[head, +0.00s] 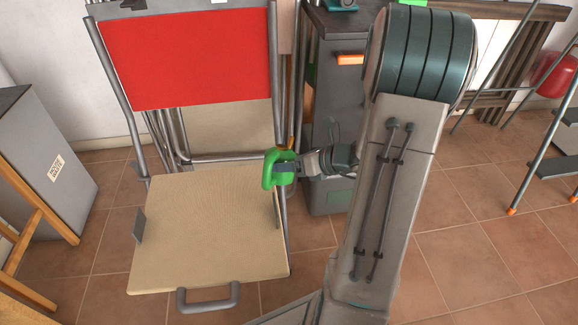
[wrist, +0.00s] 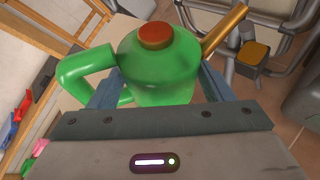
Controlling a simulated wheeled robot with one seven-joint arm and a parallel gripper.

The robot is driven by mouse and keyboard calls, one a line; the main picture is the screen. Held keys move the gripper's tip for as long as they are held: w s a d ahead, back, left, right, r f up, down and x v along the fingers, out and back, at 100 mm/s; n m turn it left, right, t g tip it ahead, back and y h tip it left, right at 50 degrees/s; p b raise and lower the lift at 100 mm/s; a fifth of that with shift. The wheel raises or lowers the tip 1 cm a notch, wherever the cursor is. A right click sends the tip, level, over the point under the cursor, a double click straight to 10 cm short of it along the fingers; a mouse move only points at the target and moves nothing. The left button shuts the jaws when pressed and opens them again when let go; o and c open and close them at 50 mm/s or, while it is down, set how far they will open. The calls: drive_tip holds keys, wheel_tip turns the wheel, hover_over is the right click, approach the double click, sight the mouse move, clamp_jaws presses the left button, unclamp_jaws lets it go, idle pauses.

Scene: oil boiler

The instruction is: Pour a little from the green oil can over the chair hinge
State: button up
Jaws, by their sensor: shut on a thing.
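The green oil can (head: 269,172) is held by my gripper (head: 288,169) just above the right rear part of the chair seat. In the wrist view, the can (wrist: 160,68) has an orange-brown cap, a green handle at left and a brass spout (wrist: 225,30) pointing up and right. The fingers (wrist: 156,92) close on both sides of its body. The folding chair has a red backrest (head: 185,60) and a beige seat (head: 205,225). In the wrist view, a yellow-topped joint (wrist: 252,56) on grey tubing, perhaps the hinge, lies right of the spout and apart from it.
A dark grey cabinet (head: 335,110) stands behind and right of the chair. A grey box (head: 45,165) and wooden frame (head: 35,215) stand at left. A metal stepladder (head: 540,165) is at right. Tiled floor (head: 465,240) is clear right of my arm.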

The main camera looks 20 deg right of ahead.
drive_tip(key=shift+f+n+b, duration=0.3)
drive_tip(key=shift+f+b, duration=0.3)
drive_tip(key=shift+b, duration=0.25)
drive_tip(key=shift+f+t, duration=0.1)
drive_tip(key=shift+t, duration=0.2)
drive_tip(key=b, duration=0.2)
drive_tip(key=f+h+b, duration=0.1)
drive_tip(key=shift+w+a+f+t+b, duration=0.15)
drive_tip(key=shift+a+t+b, duration=0.15)
drive_tip(key=shift+b, duration=0.1)
drive_tip(key=shift+w+a+h, duration=0.1)
drive_tip(key=shift+h, duration=0.2)
drive_tip(key=shift+w+f+t, duration=0.1)
drive_tip(key=shift+f+t, duration=0.1)
drive_tip(key=shift+t, duration=0.2)
drive_tip(key=shift+d+r+n+p, duration=0.2)
drive_tip(key=shift+d+r+n, duration=0.15)
drive_tip(key=shift+r+n, duration=0.4)
drive_tip(key=shift+d+r+n+p, duration=0.2)
drive_tip(key=shift+d+r+n, duration=0.1)
drive_tip(key=shift+r+n, duration=0.4)
drive_tip(key=shift+r, duration=0.15)
